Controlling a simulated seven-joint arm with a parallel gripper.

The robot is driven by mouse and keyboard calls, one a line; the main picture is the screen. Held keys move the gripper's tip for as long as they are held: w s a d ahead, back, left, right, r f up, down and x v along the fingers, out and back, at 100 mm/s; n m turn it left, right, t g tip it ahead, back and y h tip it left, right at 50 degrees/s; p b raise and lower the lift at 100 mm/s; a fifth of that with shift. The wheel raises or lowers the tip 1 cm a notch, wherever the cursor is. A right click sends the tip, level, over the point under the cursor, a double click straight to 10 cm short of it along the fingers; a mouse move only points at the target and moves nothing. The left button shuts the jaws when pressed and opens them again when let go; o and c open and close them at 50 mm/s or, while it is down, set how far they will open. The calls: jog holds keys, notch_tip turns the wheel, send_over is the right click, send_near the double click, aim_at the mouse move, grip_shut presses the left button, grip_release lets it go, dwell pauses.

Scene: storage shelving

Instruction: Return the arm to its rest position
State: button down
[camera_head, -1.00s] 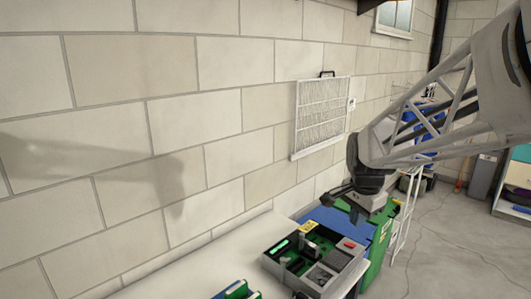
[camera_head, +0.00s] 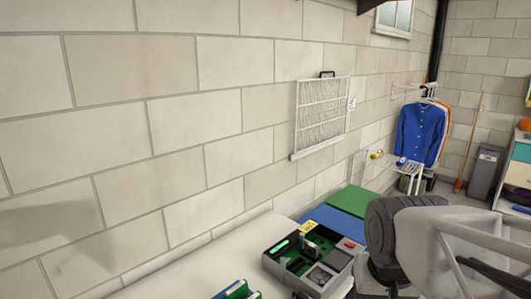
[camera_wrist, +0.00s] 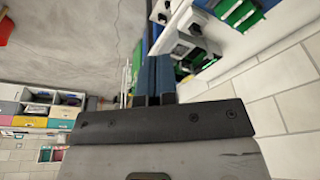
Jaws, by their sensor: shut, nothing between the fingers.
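My gripper (camera_wrist: 154,70) shows in the wrist view with its two dark fingers close together and nothing held between them. In the head view my arm is folded low at the right edge, with its pale lattice link and dark joint in front of the floor. The gripper end there is mostly hidden behind the arm and cut off by the lower picture edge. In the wrist view the fingers point past the edge of a white work surface (camera_wrist: 232,75).
A grey parts tray (camera_head: 320,289) sits on the white surface (camera_head: 195,275), left of my arm. Blue (camera_head: 333,222) and green (camera_head: 350,199) bin lids are just beyond. A wall panel (camera_head: 322,118) and blue shirt (camera_head: 420,135) hang farther back. The space above the surface is clear.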

jog(key=shift+s+a+f+n, duration=0.1)
jog(key=shift+s+f+n, duration=0.2)
jog(key=shift+s, duration=0.3)
jog(key=shift+s+f+n, duration=0.15)
jog(key=shift+s+n, duration=0.15)
jog(key=shift+s, duration=0.3)
jog(key=w+d+r+m+g, duration=0.1)
jog(key=w+d+m, duration=0.2)
jog(key=w+m, duration=0.8)
jog(key=w+d+m+g, duration=0.1)
jog(key=w+d+m, duration=0.1)
jog(key=w, duration=1.7)
jog(key=w+d+f+m, duration=0.3)
jog(key=w+f+m, duration=0.1)
jog(key=w, duration=0.4)
jog(key=w+d+f+m+g, duration=0.1)
jog(key=w+d+f+m, duration=0.2)
jog(key=w+f+m, duration=0.2)
jog(key=w+d+f+m+h, duration=0.1)
jog(key=w+d+f+m, duration=0.2)
jog(key=w+f, duration=0.4)
jog(key=w+m, duration=0.1)
jog(key=w, duration=0.5)
jog(key=shift+d+f+m+g, duration=0.2)
jog(key=shift+d+m+g, duration=0.2)
jog(key=shift+f, duration=0.1)
